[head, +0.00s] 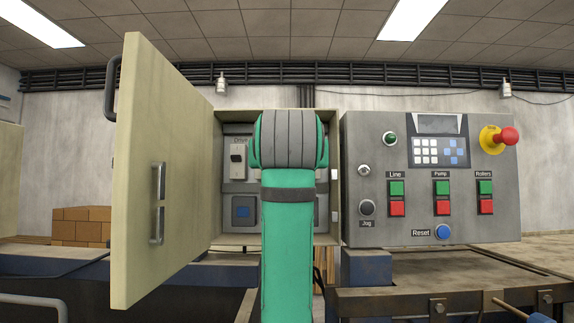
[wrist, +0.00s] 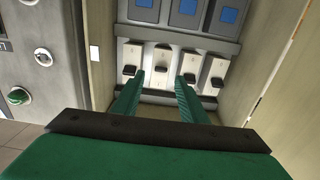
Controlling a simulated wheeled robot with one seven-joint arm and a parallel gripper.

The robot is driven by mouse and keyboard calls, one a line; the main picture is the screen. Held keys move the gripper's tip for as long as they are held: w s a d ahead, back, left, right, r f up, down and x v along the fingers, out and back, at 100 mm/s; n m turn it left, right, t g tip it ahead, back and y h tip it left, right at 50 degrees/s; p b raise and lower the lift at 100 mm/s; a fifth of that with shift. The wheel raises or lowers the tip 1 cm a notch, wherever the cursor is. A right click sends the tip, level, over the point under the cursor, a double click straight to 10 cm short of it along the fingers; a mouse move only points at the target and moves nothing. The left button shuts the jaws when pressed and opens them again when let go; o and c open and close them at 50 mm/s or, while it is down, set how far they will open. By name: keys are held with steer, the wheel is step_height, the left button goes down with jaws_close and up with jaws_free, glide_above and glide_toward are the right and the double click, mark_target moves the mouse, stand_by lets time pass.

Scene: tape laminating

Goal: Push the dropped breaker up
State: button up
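My gripper (wrist: 160,76) is open, with its two green fingers reaching into the open cabinet (head: 223,118) toward a row of breakers. In the wrist view, which looks inverted, several pale breakers with dark levers sit side by side. One breaker (wrist: 162,56) shows between the fingertips. Its neighbours are a breaker (wrist: 132,54) on the left and two breakers (wrist: 194,63) (wrist: 217,70) on the right. In the head view, my arm hides most of the row; the Drive breaker (head: 238,160) shows.
The cabinet door (head: 145,190) stands open at the left. A control panel (head: 400,200) with buttons and a red emergency stop (head: 508,136) adjoins on the right. Blue squares (wrist: 187,8) lie beside the breakers. Cabinet walls close in on both sides.

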steer(key=w, duration=0.6)
steer(key=shift+w, duration=0.15)
steer(key=shift+a, duration=0.1)
